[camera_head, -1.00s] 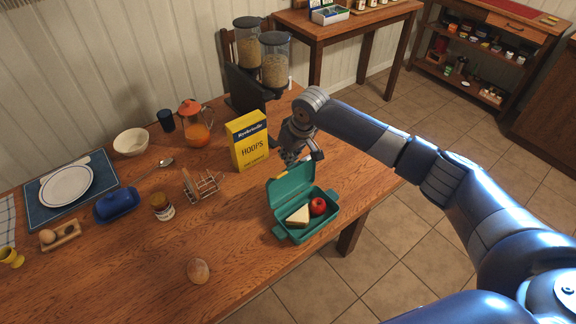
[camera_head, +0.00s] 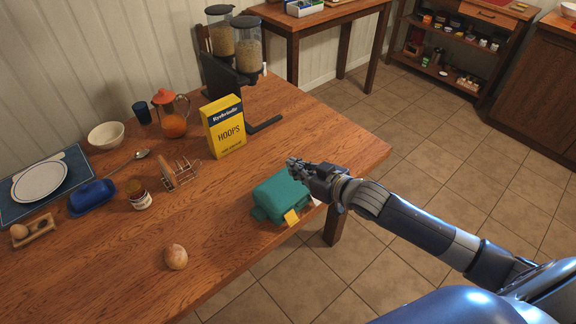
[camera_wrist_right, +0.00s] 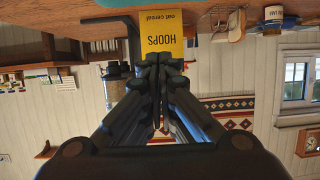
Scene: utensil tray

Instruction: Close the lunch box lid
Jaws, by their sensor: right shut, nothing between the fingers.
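The teal lunch box (camera_head: 278,196) stands near the table's right edge in the head view. Its lid is down over the base, hiding the food inside; I cannot tell whether it is fully shut. A yellow tab (camera_head: 291,217) shows at its front edge. My right gripper (camera_head: 294,163) is shut and empty at the far right side of the lid, apparently just above it; contact cannot be told. Its closed fingers (camera_wrist_right: 159,62) also show in the right wrist view, with a teal strip at the top edge. My left gripper is not in view.
A yellow cereal box (camera_head: 225,128) stands behind the lunch box, with a cereal dispenser (camera_head: 235,75) beyond. A toast rack (camera_head: 180,174), a jar (camera_head: 139,195) and a bread roll (camera_head: 176,257) are to the left. The table between roll and lunch box is clear.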

